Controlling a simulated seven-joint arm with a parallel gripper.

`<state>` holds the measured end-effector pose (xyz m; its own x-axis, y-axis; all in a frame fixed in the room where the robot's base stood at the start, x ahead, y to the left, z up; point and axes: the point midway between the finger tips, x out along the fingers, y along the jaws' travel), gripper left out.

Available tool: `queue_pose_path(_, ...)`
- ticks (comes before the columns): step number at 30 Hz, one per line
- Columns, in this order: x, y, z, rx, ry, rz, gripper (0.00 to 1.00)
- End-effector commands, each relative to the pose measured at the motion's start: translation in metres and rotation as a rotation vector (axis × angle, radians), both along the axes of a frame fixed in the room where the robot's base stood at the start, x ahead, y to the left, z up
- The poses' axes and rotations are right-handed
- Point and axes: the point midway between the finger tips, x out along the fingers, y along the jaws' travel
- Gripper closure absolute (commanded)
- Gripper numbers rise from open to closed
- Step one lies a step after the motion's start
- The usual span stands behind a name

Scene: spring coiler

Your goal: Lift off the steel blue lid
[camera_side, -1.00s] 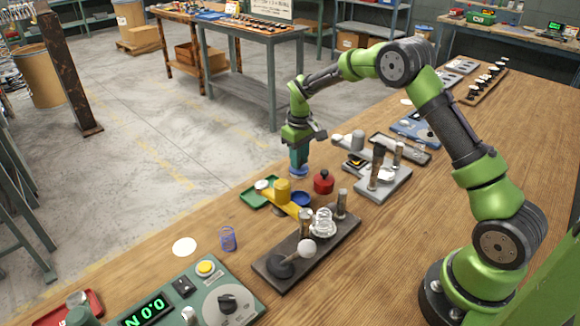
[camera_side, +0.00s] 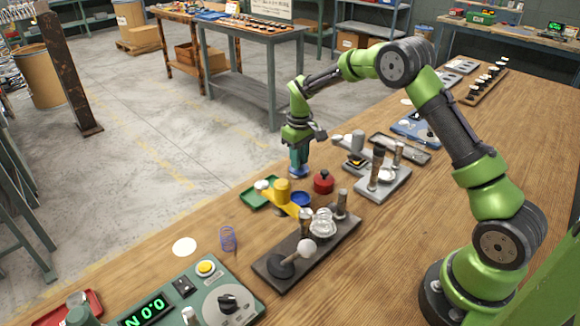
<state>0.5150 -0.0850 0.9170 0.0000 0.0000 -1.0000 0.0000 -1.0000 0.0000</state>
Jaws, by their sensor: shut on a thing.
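My gripper (camera_side: 299,166) points straight down near the far edge of the wooden bench. Its jaws are shut on the small steel blue lid (camera_side: 298,173), of which only the lower part shows beneath the fingers. What is under the lid is too small and hidden to tell. A separate dark blue round piece (camera_side: 301,199) lies in front of it, apart from the gripper.
A red round pot with a knob (camera_side: 323,182) stands close to the right of the gripper. A yellow fixture (camera_side: 283,193) and green tray (camera_side: 253,194) are in front and to the left. A grey post stand (camera_side: 391,184) is to the right, a coiler base (camera_side: 335,245) nearer.

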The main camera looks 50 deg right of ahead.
Motion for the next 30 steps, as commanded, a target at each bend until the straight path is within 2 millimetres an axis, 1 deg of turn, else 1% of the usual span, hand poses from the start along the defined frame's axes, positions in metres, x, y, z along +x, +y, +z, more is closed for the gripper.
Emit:
queue_pose_path(14, 0.0001, 0.0, -0.0004, 0.0, 0.0, 0.0, 0.93)
queue_pose_path(30, -0.0001, 0.0, -0.0091, 0.0, 0.0, 0.0, 0.93)
